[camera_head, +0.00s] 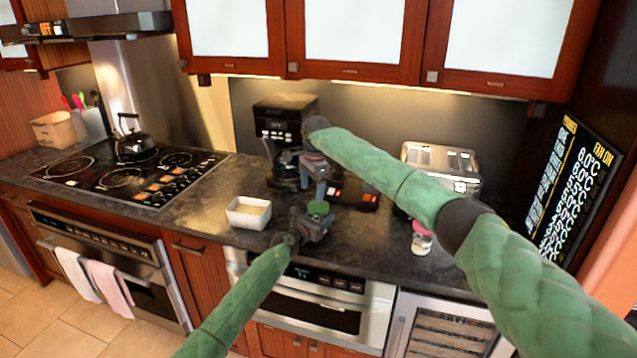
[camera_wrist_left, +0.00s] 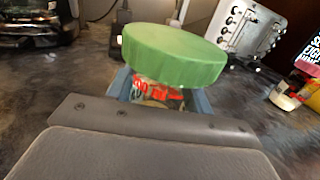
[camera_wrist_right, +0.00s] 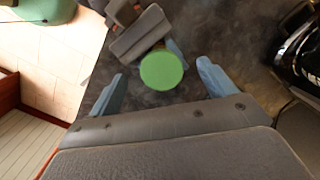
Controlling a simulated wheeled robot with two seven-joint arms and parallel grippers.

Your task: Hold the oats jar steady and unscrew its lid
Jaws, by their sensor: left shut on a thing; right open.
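The oats jar has a green lid (camera_head: 319,208) and stands on the dark counter near its front edge. In the left wrist view the green lid (camera_wrist_left: 172,55) sits on top of the jar body (camera_wrist_left: 158,92), which shows red lettering. My left gripper (camera_head: 312,228) is shut around the jar body below the lid. My right gripper (camera_head: 318,190) points down above the jar. In the right wrist view its blue fingers (camera_wrist_right: 160,85) are spread wide, with the green lid (camera_wrist_right: 162,70) between and beyond them, not visibly touched.
A white bowl (camera_head: 248,213) stands left of the jar. A coffee machine (camera_head: 285,120) and a toaster (camera_head: 441,165) stand behind. A small jar with a pink lid (camera_head: 421,238) is to the right. A kettle (camera_head: 134,138) sits on the stove (camera_head: 125,178).

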